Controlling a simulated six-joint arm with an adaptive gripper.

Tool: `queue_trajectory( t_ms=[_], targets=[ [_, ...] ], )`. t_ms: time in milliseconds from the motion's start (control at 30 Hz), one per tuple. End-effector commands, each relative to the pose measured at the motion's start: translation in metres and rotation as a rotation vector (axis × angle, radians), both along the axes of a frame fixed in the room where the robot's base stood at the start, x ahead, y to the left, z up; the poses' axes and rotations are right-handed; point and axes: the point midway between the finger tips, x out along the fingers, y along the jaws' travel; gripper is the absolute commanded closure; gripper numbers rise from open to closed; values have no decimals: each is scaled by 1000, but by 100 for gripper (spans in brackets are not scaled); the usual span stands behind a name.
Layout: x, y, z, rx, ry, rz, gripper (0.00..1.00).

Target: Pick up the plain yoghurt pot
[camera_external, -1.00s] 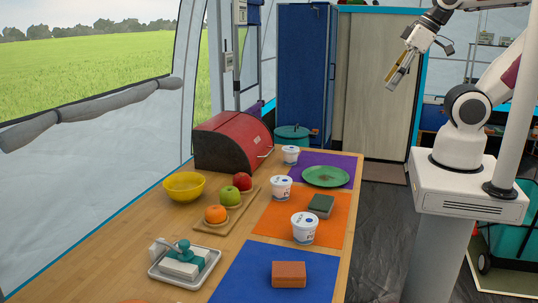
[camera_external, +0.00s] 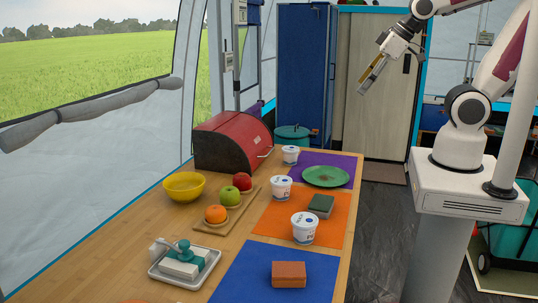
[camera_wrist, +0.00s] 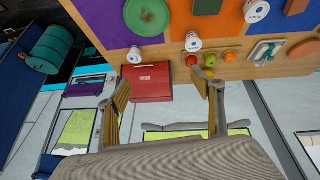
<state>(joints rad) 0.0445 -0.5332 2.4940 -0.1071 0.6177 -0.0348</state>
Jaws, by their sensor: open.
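Three white yoghurt pots with blue print stand upright on the table in the external view: a near pot (camera_external: 304,228) on the orange mat, a middle pot (camera_external: 281,188) at that mat's left edge, and a far pot (camera_external: 290,155) by the purple mat. I cannot read which one is plain. The wrist view also shows white pots (camera_wrist: 193,42), (camera_wrist: 135,55) and (camera_wrist: 256,11). My gripper (camera_external: 371,76) is open and empty, high in the air to the right of the table's far end, apart from every pot.
A green plate (camera_external: 325,176) and a sponge (camera_external: 321,206) lie near the pots. A red bread bin (camera_external: 232,142), yellow bowl (camera_external: 183,186), fruit board (camera_external: 240,212), white tray (camera_external: 163,276) and brown block (camera_external: 288,274) are also on the table. The air above is clear.

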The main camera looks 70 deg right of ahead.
Motion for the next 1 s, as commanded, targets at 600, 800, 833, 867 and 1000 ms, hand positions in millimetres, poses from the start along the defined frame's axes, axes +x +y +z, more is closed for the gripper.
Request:
queue_trajectory(
  t_ms=[600, 800, 833, 867, 1000],
  targets=[
    [105, -30, -52, -136, -88, 136, 34],
    [133, -33, -74, -158, -118, 196, 34],
    [137, -33, -78, -161, -122, 206, 34],
    [141, -33, -82, -163, -127, 216, 34],
    [156, -32, -100, -166, -148, 261, 34]
  ],
)
